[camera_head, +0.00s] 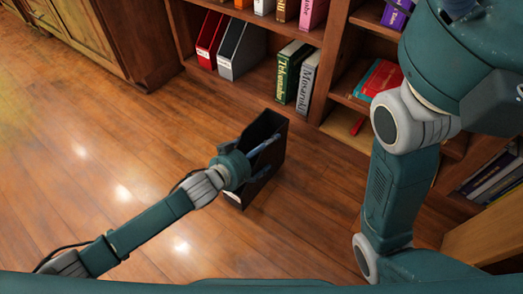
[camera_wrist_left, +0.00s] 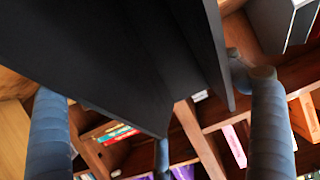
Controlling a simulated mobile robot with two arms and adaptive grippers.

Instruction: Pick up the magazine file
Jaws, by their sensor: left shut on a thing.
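A black magazine file (camera_head: 268,126) stands roughly upright in front of the bookcase in the head view. My left gripper (camera_head: 262,148) is shut on it, with a blue-grey finger across its near side. In the left wrist view the file's dark panel (camera_wrist_left: 110,60) fills the upper left, between the blue fingers (camera_wrist_left: 160,125). Whether its base touches the floor is hard to tell. My right arm shows at the right of the head view, but its gripper is out of view.
A red book (camera_head: 378,80) lies further right. The wood floor (camera_head: 110,150) is clear on the left.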

